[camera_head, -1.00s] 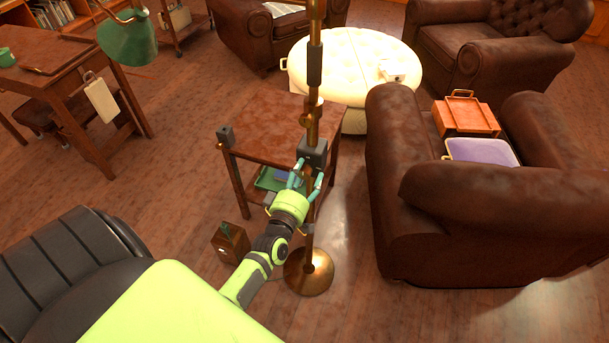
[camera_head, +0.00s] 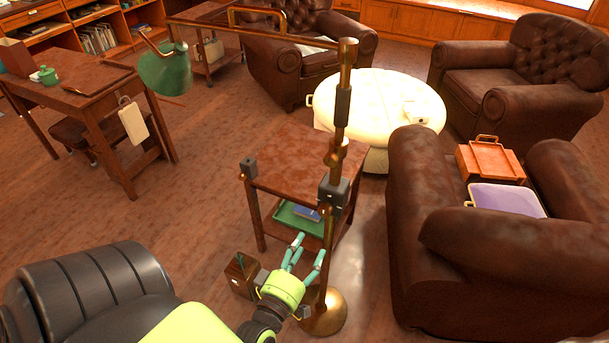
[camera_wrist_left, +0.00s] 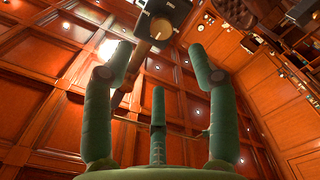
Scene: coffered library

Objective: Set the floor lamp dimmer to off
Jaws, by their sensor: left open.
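The floor lamp has a brass pole (camera_head: 337,135), a green shade (camera_head: 164,68) at the upper left and a round brass base (camera_head: 325,315). A dark grey dimmer box (camera_head: 333,192) is fixed partway up the pole. In the left wrist view a dark box with a round brass knob (camera_wrist_left: 160,27) shows at the top, beyond the fingertips. My left gripper (camera_head: 308,250) is open and empty, below the dimmer box and apart from it, in front of the pole. Its spread fingers (camera_wrist_left: 158,72) also show in the left wrist view. My right gripper is not in view.
A wooden side table (camera_head: 290,160) with a green tray (camera_head: 300,220) on its lower shelf stands behind the pole. Another grey box (camera_head: 249,168) sits at its corner. A small wooden box (camera_head: 242,272) is on the floor. A leather armchair (camera_head: 440,240) stands at right.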

